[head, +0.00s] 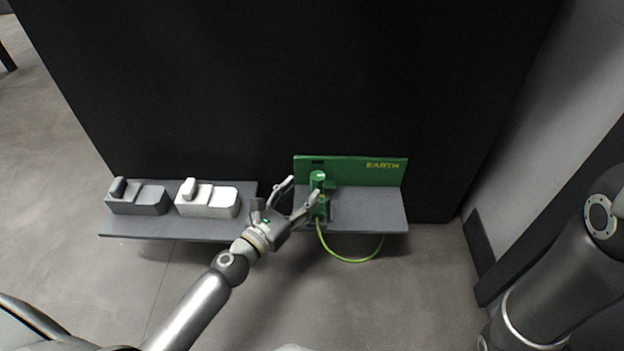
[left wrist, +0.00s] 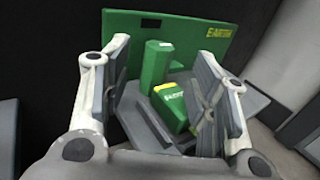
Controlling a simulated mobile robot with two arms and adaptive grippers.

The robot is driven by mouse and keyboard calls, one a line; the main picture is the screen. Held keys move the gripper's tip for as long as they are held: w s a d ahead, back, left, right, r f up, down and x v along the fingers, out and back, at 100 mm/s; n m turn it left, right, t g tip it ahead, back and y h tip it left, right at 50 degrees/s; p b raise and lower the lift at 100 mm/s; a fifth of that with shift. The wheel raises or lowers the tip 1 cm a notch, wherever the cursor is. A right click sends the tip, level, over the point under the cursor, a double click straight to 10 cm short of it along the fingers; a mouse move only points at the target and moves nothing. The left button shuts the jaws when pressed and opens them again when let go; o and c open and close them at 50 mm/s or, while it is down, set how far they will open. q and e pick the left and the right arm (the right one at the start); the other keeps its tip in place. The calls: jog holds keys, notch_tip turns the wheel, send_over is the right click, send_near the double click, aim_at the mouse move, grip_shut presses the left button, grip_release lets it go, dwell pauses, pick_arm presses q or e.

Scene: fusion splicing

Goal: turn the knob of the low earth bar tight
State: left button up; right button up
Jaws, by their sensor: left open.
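The low earth bar has a green back plate (head: 350,170) marked EARTH, standing on a grey shelf (head: 375,210). A green knob (head: 317,180) stands upright near the plate's left part. It also shows in the left wrist view (left wrist: 156,63). A green block with a yellow stripe (left wrist: 171,106) sits close to the knob. My left gripper (head: 304,189) is open, with one finger on each side of the knob and block in the left wrist view. I cannot tell whether a finger touches the knob. My right gripper is not in view.
A green-yellow cable (head: 352,260) loops below the shelf. Another shelf (head: 160,226) at left carries a dark grey device (head: 148,202) and a white device (head: 212,202). A black panel (head: 290,80) stands behind. The floor in front is open.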

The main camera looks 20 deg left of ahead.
aim_at(312, 179)
pick_arm(q)
jog(key=shift+x, duration=2.65)
jog(key=c, duration=1)
jog(key=shift+w+a+f+m+g+h+b, duration=0.15)
jog(key=shift+m+g+h+b, duration=0.2)
jog(key=shift+m+h, duration=0.4)
jog(key=shift+w+a+r+m+g+h+b, duration=0.2)
jog(key=shift+m+g+h, duration=0.25)
jog(key=shift+h, duration=0.5)
jog(key=shift+s+m+g+h+b, duration=0.1)
jog(key=shift+m+g+h+b, duration=0.4)
jog(key=shift+m+g+h, duration=0.65)
jog(key=shift+t, duration=0.25)
jog(key=o, duration=1)
jog(key=shift+a, duration=0.1)
